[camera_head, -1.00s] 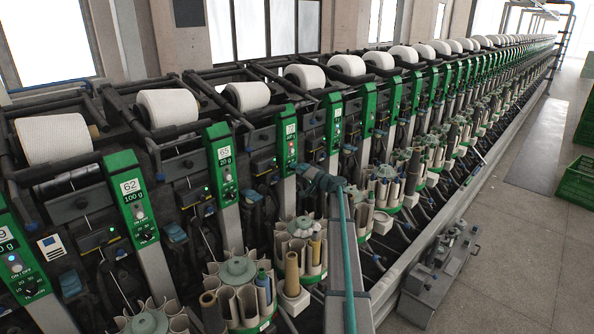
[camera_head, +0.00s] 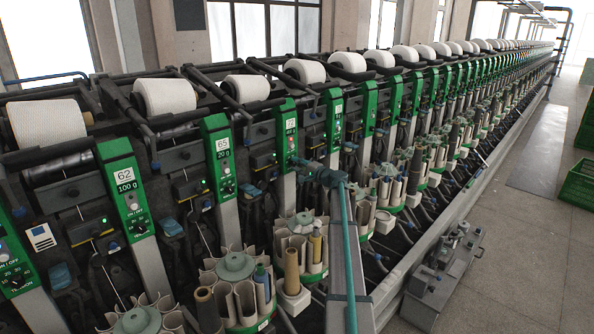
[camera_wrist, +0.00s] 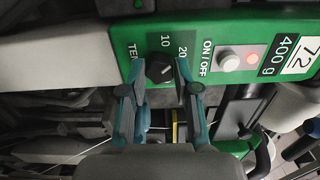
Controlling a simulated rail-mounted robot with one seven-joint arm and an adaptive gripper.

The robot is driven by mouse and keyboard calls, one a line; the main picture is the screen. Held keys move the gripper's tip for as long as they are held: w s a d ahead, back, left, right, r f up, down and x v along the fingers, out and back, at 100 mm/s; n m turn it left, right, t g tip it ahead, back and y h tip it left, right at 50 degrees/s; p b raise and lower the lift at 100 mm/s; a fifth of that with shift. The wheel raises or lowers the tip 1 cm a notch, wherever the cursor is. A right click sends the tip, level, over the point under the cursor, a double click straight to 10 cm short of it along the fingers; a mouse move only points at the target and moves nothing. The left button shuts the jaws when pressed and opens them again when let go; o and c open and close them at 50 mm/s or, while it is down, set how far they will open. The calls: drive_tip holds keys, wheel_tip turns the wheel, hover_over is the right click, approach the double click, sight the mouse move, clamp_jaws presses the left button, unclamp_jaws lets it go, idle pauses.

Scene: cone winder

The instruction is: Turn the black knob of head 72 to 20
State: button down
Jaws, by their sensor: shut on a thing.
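Head 72 is a green panel (camera_wrist: 215,35) with a "72" and "400 g" label; it also shows in the head view (camera_head: 288,125). Its black knob (camera_wrist: 158,68) sits beside the printed scale, with 10 and 20 next to it in the wrist view. A small pale mark shows on the knob, but I cannot read its exact setting. My gripper (camera_wrist: 158,76) has one teal finger on each side of the knob and is shut on it. In the head view my gripper (camera_head: 308,170) reaches the panel's lower part and hides the knob.
A grey ON/OFF button (camera_wrist: 229,60) and a lit red lamp (camera_wrist: 252,59) are on the same panel. Neighbouring head 65 (camera_head: 219,155) and head 62 (camera_head: 127,190) stand to the left. Bobbin magazines (camera_head: 302,245) stand below.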

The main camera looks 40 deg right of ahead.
drive_tip(key=shift+m, duration=1.3)
drive_tip(key=shift+b, duration=0.3)
drive_tip(key=c, duration=0.8)
unclamp_jaws()
drive_tip(key=shift+c, duration=0.2)
drive_tip(key=s+d, duration=0.1)
drive_tip(key=s, duration=1.1)
drive_tip(key=shift+d, duration=0.35)
